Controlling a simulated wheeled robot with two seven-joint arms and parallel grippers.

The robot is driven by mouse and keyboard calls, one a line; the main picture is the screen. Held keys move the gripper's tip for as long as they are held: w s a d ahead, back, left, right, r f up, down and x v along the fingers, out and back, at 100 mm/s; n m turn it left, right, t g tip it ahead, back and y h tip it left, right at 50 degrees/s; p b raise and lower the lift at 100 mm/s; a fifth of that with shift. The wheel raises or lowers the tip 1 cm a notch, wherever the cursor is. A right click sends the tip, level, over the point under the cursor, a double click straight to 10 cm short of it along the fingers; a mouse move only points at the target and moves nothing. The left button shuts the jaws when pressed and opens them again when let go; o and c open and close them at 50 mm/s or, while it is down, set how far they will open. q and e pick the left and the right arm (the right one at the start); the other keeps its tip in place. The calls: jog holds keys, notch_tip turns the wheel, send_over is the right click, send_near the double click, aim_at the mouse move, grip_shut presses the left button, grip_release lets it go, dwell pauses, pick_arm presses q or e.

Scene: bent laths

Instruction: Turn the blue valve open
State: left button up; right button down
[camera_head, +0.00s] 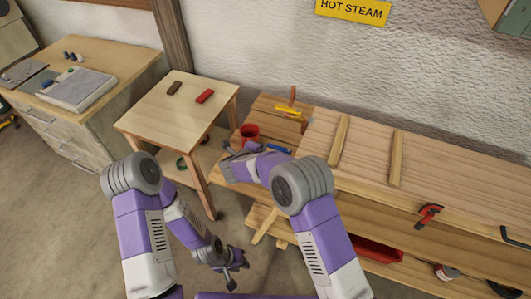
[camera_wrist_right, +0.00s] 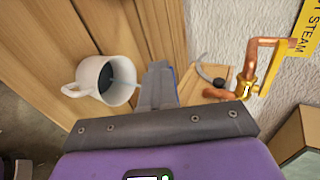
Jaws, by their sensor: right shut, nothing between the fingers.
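A small blue bar (camera_head: 278,149), perhaps the blue valve's handle, shows beside my right wrist in the head view; its fitting is hidden. In the right wrist view only a blue sliver (camera_wrist_right: 175,73) shows behind the fingers. My right gripper (camera_head: 228,150) is shut and empty, low over the bench end; its closed fingers also show in the wrist view (camera_wrist_right: 158,80). A copper pipe (camera_wrist_right: 262,50) with a yellow handle (camera_wrist_right: 247,87) stands right of the fingers. My left gripper (camera_head: 236,269) hangs low over the floor; its jaw opening is unclear.
A white mug (camera_wrist_right: 105,80) lies left of my right fingers in the wrist view. A side table (camera_head: 180,115) stands left, and a red clamp (camera_head: 430,214) sits on the bench's right part. A yellow sign (camera_head: 352,10) hangs above.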

pick_arm(q)
jog(key=shift+s+r, duration=0.1)
jog(key=shift+s, duration=0.35)
pick_arm(e)
jog(key=s+a+r, duration=0.5)
jog(key=s+a, duration=0.3)
jog(key=a, duration=0.1)
jog(key=shift+s+a, duration=0.15)
jog(key=shift+s, duration=0.1)
